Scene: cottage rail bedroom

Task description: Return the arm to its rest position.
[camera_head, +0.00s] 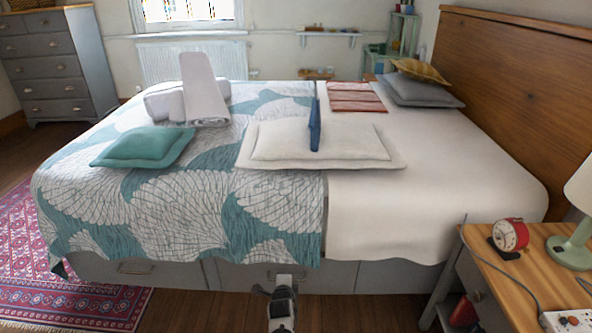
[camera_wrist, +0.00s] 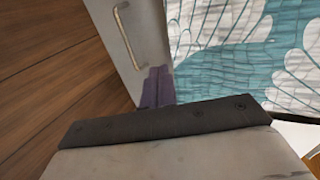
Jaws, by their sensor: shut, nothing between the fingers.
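My arm shows at the bottom middle of the head view, low in front of the bed's drawer base. In the wrist view, the dark, closely set fingers of my gripper (camera_wrist: 157,88) stick out past a grey housing with a dark edge strip. They are shut with nothing between them. Behind them are a grey drawer front with a metal handle (camera_wrist: 128,38) and the teal and white bed cover (camera_wrist: 225,60). The head view does not show the fingertips clearly.
The bed (camera_head: 425,190) fills the middle, with drawers (camera_head: 235,277) below. A bedside table (camera_head: 510,275) at right holds a red alarm clock (camera_head: 510,236) and a lamp (camera_head: 572,250). A patterned rug (camera_head: 75,305) lies at left. Wooden floor (camera_head: 195,312) is clear in front.

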